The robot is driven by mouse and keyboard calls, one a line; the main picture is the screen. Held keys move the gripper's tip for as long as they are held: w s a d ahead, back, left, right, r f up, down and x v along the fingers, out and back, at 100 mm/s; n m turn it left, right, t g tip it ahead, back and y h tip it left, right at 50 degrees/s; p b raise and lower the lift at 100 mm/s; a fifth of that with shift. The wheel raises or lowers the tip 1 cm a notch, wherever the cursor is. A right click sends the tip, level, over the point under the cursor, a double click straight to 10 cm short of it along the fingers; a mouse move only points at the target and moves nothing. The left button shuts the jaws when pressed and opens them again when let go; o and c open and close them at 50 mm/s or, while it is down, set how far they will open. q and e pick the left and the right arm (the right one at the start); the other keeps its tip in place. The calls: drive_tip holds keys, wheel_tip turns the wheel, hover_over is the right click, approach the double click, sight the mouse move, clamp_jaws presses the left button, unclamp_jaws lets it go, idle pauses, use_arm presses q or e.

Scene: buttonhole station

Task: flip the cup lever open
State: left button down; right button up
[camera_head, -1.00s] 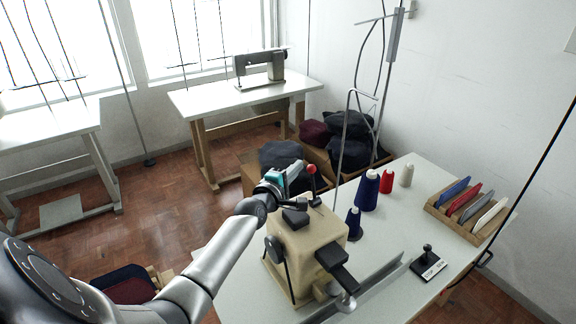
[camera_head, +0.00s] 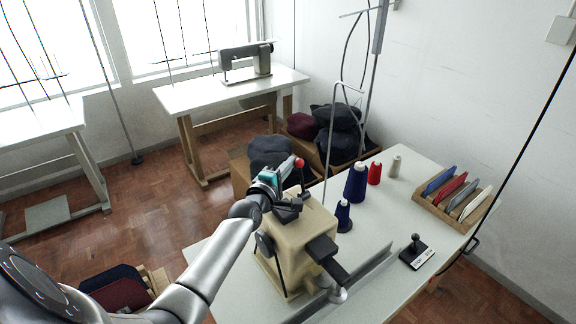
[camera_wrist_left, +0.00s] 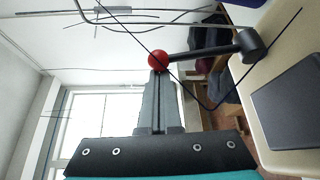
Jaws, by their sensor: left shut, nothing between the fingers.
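The cup lever is a dark rod with a red ball knob (camera_head: 299,163) on the beige buttonhole machine (camera_head: 302,230). The knob also shows in the left wrist view (camera_wrist_left: 158,60), with the rod (camera_wrist_left: 203,53) running right to a dark round pivot (camera_wrist_left: 250,45). My left gripper (camera_head: 289,171) is beside the knob at the back of the machine. Its fingers (camera_wrist_left: 157,75) are shut and empty, with their tips right at the knob; whether they touch it I cannot tell. My right gripper is not in view.
Blue thread cones (camera_head: 356,183), a red cone (camera_head: 375,173) and a pale cone (camera_head: 394,167) stand right of the machine. A thin metal thread stand (camera_head: 328,140) rises behind it. A wooden rack (camera_head: 453,208) and a small black stamp (camera_head: 416,246) are further right.

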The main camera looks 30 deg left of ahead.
use_arm(q)
drive_tip(key=shift+s+d, duration=0.1)
drive_tip(key=shift+d, duration=0.1)
drive_tip(key=s+d+m+t+h+b, duration=0.2)
drive_tip(key=s+d+m+t+b, duration=0.1)
drive_tip(key=d+m+b, duration=0.4)
drive_tip(key=shift+d+f+m+t+b, duration=0.2)
drive_tip(key=shift+f+m+t+b, duration=0.2)
drive_tip(key=shift+m+t+b, duration=0.8)
drive_tip(key=shift+m+p, duration=0.3)
drive_tip(key=shift+p, duration=0.1)
drive_tip(key=v, duration=1.5)
drive_tip(key=shift+s+r, duration=0.3)
drive_tip(key=shift+d+g, duration=0.1)
drive_tip(key=shift+g, duration=0.2)
